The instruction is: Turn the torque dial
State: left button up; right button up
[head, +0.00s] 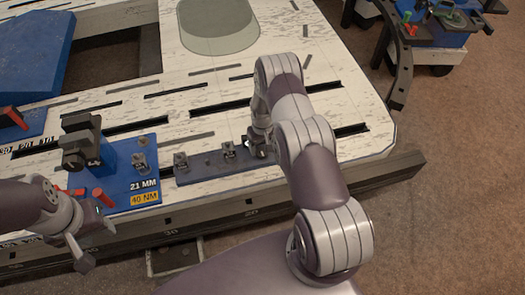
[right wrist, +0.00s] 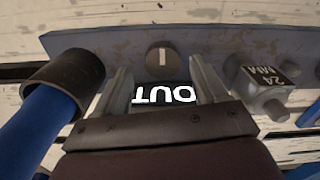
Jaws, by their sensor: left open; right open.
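A round dark dial (right wrist: 162,57) with a pale line across its face sits on a grey-blue strip in the right wrist view. I take it for the torque dial. My right gripper (right wrist: 160,72) is open, with its fingers either side of the dial's near edge. I cannot tell whether they touch it. A black label reading OUT (right wrist: 165,95) shows between the fingers. In the head view the right gripper (head: 258,147) is at the right end of the strip (head: 205,172), and the dial is hidden there. My left gripper (head: 97,243) is open and empty near the bench's front edge.
A blue plate (head: 118,200) marked 21 MM and 40 NM carries a dark block (head: 83,140) and red handles. In the right wrist view, a dark-collared blue cylinder (right wrist: 58,95) stands left of the gripper and a metal fitting (right wrist: 262,90) right. The bench's right end is clear.

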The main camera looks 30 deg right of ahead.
aim_at(262, 154)
notch_tip(262, 154, down, 2)
jog(key=shift+a+f, duration=0.1)
jog(key=shift+a, duration=0.05)
jog(key=shift+f, duration=0.2)
jog(key=c, duration=1.1)
jog(key=shift+o, duration=0.2)
